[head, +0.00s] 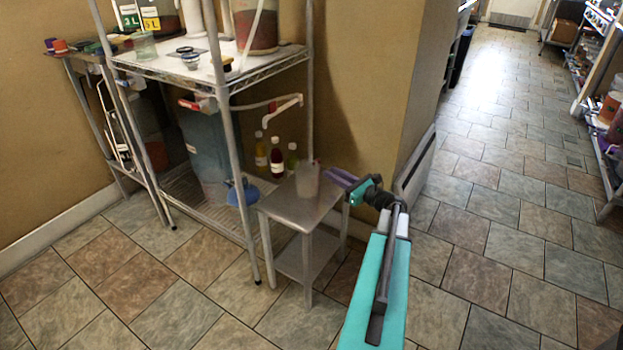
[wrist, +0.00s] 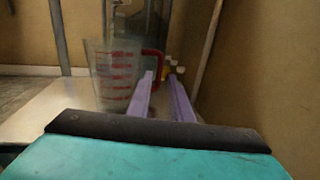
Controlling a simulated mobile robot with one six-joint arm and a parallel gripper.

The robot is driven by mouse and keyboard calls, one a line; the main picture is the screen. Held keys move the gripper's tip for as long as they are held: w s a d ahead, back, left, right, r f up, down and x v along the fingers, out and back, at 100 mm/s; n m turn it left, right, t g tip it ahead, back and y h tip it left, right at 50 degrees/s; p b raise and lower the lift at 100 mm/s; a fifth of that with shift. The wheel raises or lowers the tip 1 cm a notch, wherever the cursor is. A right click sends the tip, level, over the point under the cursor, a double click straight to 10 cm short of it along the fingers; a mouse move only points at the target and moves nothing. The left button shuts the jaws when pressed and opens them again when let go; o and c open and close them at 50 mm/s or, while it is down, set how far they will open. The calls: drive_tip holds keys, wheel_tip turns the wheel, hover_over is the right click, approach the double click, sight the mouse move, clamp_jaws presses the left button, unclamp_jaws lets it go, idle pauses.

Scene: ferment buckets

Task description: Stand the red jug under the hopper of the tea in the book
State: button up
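A clear jug with red markings and a red handle (wrist: 112,78) stands upright on a small steel table (wrist: 40,112). In the head view the jug (head: 307,181) looks translucent on the table's top (head: 285,203). My gripper (head: 336,176) is to the right of the jug, low over the tabletop. Its two purple fingers (wrist: 162,75) are apart, with the tips by the handle; I cannot tell whether they touch it. No book shows, and I cannot tell which container is the tea hopper.
A wire rack (head: 175,68) holds vessels on its upper shelf and a blue-grey bin (head: 207,145) below. A white pipe (head: 285,108) juts out above the small table. Several bottles (head: 277,157) stand behind it. A wall corner is close on the right; the tiled aisle (head: 500,180) is clear.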

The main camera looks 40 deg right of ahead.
sight(318, 165)
drive_tip(key=shift+w, duration=1.25)
drive_tip(key=shift+w, duration=0.1)
drive_tip(key=shift+w+a+r+b, duration=0.15)
drive_tip(key=shift+w+b, duration=0.8)
drive_tip(key=shift+w, duration=1.55)
clamp_jaws()
